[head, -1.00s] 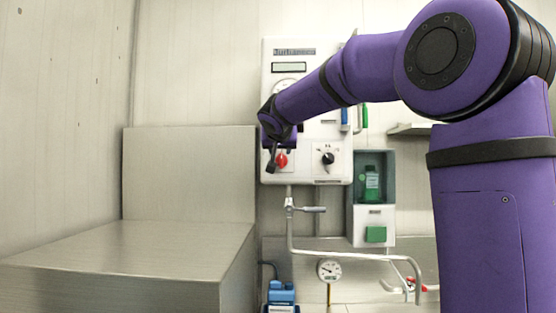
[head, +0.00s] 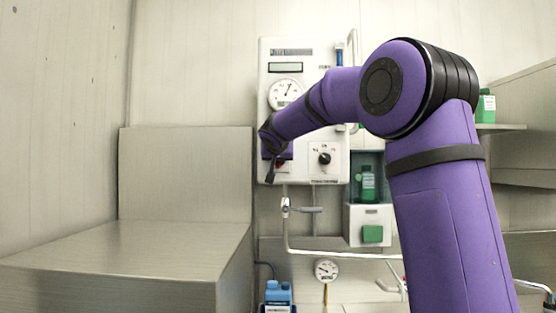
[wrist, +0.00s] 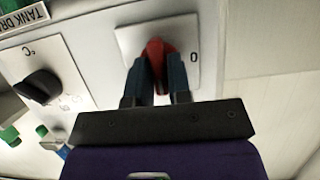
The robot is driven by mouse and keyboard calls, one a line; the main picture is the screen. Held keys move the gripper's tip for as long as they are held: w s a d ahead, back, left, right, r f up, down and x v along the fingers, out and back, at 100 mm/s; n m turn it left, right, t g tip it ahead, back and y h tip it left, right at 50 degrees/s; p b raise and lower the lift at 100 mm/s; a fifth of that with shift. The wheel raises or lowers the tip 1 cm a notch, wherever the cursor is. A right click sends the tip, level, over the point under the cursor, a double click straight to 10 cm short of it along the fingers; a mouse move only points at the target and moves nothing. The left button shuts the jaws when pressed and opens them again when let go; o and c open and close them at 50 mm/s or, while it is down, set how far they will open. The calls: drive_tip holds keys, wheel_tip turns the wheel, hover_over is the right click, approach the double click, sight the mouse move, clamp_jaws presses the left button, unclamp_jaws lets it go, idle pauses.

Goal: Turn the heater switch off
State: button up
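The red switch (wrist: 157,52) sits on a pale square plate (wrist: 125,38) with a "0" mark beside it. A small red part of the switch (head: 286,158) shows low on the white wall panel in the head view, mostly behind my gripper (head: 272,172). In the wrist view, the two dark fingers of my gripper (wrist: 159,78) stand on either side of the switch's red handle, close against it with little gap. The gripper looks shut on the switch. The far side of the switch is hidden.
The white panel (head: 300,75) also carries a round gauge (head: 285,94) and a black knob (head: 324,158), which shows in the wrist view too (wrist: 40,86). A green bottle (head: 368,184) stands in a niche at right. A pipe and tap (head: 286,207) hang below. A steel block (head: 130,250) fills the left.

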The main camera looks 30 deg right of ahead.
clamp_jaws()
drive_tip(key=n+h, duration=0.1)
drive_tip(key=n+g+h, duration=0.1)
drive_tip(key=n, duration=0.1)
drive_tip(key=shift+w+a, duration=0.15)
drive_tip(key=shift+a, duration=0.05)
drive_tip(key=shift+w+a+f+n+h, duration=0.15)
drive_tip(key=shift+n+h, duration=0.8)
drive_tip(key=shift+n, duration=0.8)
drive_tip(key=shift+s+d+f+n+h, duration=0.15)
drive_tip(key=shift+n+h, duration=0.75)
drive_tip(key=shift+n, duration=0.8)
drive_tip(key=shift+w+a+f+n+h, duration=0.15)
drive_tip(key=shift+n+h, duration=0.8)
drive_tip(key=shift+n, duration=0.8)
